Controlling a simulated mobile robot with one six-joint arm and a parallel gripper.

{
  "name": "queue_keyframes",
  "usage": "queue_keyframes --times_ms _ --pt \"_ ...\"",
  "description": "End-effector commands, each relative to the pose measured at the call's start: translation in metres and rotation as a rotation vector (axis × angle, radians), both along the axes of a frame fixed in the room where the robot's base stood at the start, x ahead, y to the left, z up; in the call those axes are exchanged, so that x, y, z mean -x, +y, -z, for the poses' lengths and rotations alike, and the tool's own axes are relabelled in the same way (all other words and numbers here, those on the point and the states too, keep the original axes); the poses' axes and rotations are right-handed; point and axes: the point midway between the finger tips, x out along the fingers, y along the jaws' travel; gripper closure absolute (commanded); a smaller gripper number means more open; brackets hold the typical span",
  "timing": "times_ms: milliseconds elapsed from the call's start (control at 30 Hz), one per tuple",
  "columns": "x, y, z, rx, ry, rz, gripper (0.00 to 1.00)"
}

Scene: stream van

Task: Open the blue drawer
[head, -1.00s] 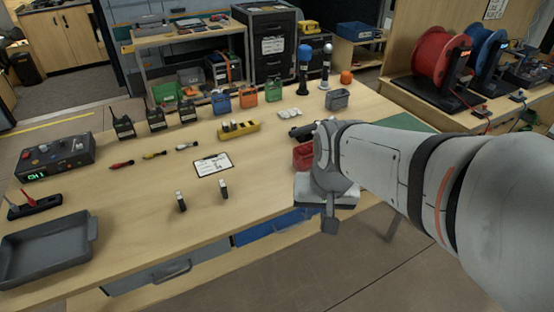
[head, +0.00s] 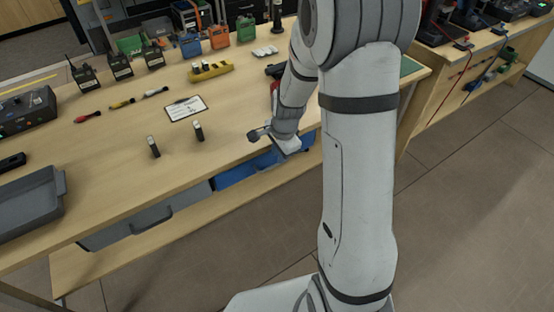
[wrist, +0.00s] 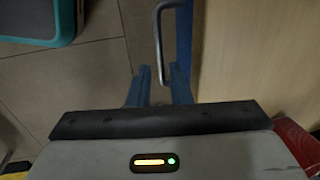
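The blue drawer (head: 237,171) is under the front edge of the workbench, right of a grey drawer. My gripper partly hides its front in the head view. In the wrist view a strip of its blue front (wrist: 183,38) runs along the bench edge, with the metal bar handle (wrist: 158,38) standing out from it. My gripper (wrist: 161,76) has its two blue fingers apart. The near end of the handle lies between the fingertips in the picture; I cannot tell whether they touch it. The drawer looks shut.
The grey drawer (head: 138,224) with its handle is to the left. On the workbench (head: 95,190) lie a grey tray (head: 30,208), a clipboard (head: 186,108), a yellow holder (head: 210,71) and radios. A red object (wrist: 298,143) is near my gripper. The floor in front is clear.

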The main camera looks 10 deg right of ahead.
Motion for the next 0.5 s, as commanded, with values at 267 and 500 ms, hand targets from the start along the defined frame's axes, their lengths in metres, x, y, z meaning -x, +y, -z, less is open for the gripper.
queue_keyframes --times_ms 267,500 --pt "-0.006 0.002 0.035 0.0 0.001 -0.001 0.82" --pt "-0.007 0.002 0.039 0.001 -0.001 -0.001 0.82"
